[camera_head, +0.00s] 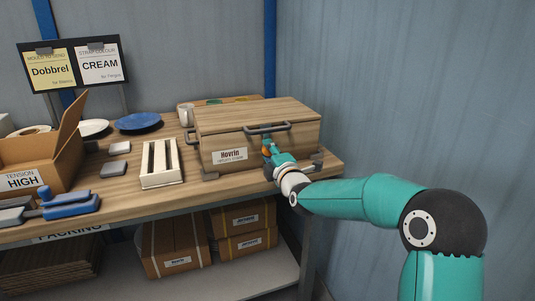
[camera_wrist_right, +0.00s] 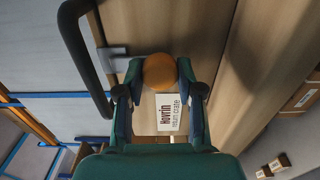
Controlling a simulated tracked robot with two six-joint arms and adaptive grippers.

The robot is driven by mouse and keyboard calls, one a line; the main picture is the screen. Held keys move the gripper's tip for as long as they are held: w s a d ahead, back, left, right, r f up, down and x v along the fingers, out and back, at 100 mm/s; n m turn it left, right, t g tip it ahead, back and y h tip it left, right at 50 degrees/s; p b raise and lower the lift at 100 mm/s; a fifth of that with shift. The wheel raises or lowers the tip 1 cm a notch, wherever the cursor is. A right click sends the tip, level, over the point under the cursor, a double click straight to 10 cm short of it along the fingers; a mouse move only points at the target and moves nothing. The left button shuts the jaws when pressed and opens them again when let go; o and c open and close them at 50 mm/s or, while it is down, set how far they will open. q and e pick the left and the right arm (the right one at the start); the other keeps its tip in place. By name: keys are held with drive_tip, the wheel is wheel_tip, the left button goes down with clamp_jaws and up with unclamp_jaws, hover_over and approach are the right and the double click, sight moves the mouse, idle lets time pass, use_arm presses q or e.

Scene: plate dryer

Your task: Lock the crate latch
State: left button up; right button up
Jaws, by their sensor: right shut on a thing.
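The wooden crate (camera_head: 215,128) stands on the workbench with its lid down and a "Hovrin return crate" label (camera_head: 229,156) on its front. A dark bar handle (camera_head: 267,128) is on the upper front. My right gripper (camera_head: 268,149) is at the crate's front, below the handle, shut on the round orange latch knob (camera_wrist_right: 159,71). In the right wrist view the knob sits between the fingertips, with the crate's wood behind it. The rest of the latch is mostly hidden by the gripper, so its setting cannot be told. My left gripper is not in view.
Left of the crate are a slotted wooden rack (camera_head: 161,180), a blue plate (camera_head: 138,121), an open carton (camera_head: 28,152) and blue-handled tools (camera_head: 70,204). Boxes (camera_head: 175,245) fill the shelf below. A wall (camera_head: 410,100) is at right.

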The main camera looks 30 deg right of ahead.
drive_tip(key=o, duration=1.1)
drive_tip(key=shift+f, duration=0.1)
drive_tip(key=shift+o, duration=0.2)
drive_tip(key=shift+s, duration=0.2)
drive_tip(key=v, duration=1.1)
drive_tip(key=shift+s, duration=0.25)
drive_tip(key=shift+a+f, duration=0.1)
drive_tip(key=shift+a, duration=0.05)
